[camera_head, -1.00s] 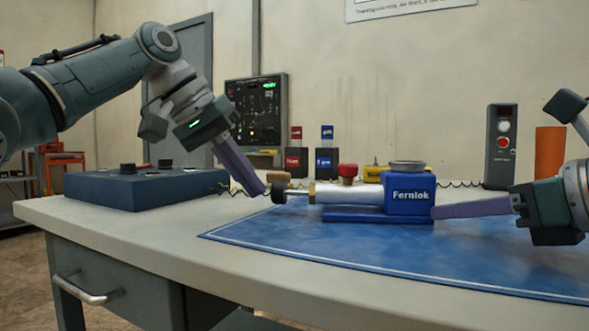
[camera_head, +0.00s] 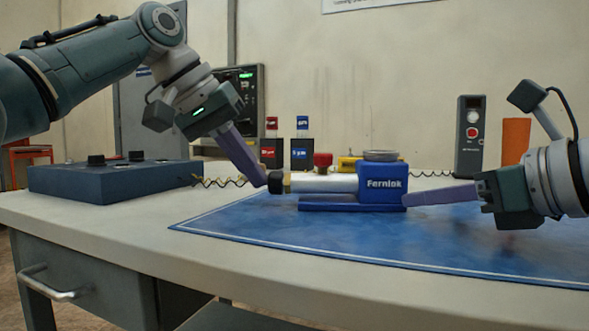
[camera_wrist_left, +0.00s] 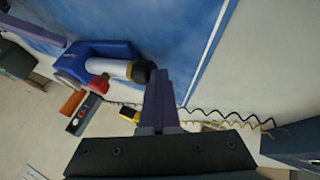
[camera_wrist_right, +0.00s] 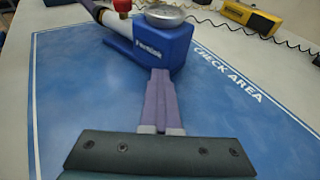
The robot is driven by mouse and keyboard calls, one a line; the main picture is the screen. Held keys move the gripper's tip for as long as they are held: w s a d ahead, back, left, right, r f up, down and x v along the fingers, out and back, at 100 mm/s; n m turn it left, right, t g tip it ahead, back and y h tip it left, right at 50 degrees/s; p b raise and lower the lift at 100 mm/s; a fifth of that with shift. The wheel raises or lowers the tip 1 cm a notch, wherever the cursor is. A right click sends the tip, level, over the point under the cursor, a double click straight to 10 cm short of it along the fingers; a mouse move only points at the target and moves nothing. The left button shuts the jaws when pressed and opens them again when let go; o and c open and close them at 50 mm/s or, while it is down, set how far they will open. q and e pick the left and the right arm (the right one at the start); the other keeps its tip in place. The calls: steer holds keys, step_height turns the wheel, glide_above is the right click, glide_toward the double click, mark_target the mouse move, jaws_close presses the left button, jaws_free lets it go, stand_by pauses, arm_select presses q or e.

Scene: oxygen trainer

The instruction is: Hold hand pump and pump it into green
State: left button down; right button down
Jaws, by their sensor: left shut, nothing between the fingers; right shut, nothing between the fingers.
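The hand pump, a blue body (camera_head: 383,183) marked "Fernlok" with a white barrel (camera_head: 322,184) and a dark round handle (camera_head: 276,182), lies on the blue mat. It also shows in the left wrist view (camera_wrist_left: 108,50) and the right wrist view (camera_wrist_right: 165,45). My left gripper (camera_head: 265,184) is shut and empty, its tips against or just beside the dark handle at the barrel's left end. My right gripper (camera_head: 407,199) is shut and empty, its tips at the lower right side of the blue body. The handle sits close to the barrel, with little rod showing.
A dark blue control box (camera_head: 112,184) stands at the left of the table. A grey button box (camera_head: 471,137) and orange cylinder (camera_head: 515,141) stand at back right.

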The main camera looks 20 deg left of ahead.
steer(key=shift+a, duration=0.15)
arm_select(q)
steer(key=shift+s+a, duration=0.15)
steer(key=shift+a, duration=0.25)
steer(key=a, duration=0.2)
steer(key=shift+s+a, duration=0.4)
steer(key=v, duration=1)
steer(key=shift+a, duration=0.1)
arm_select(e)
steer(key=c, duration=1.1)
jaws_free()
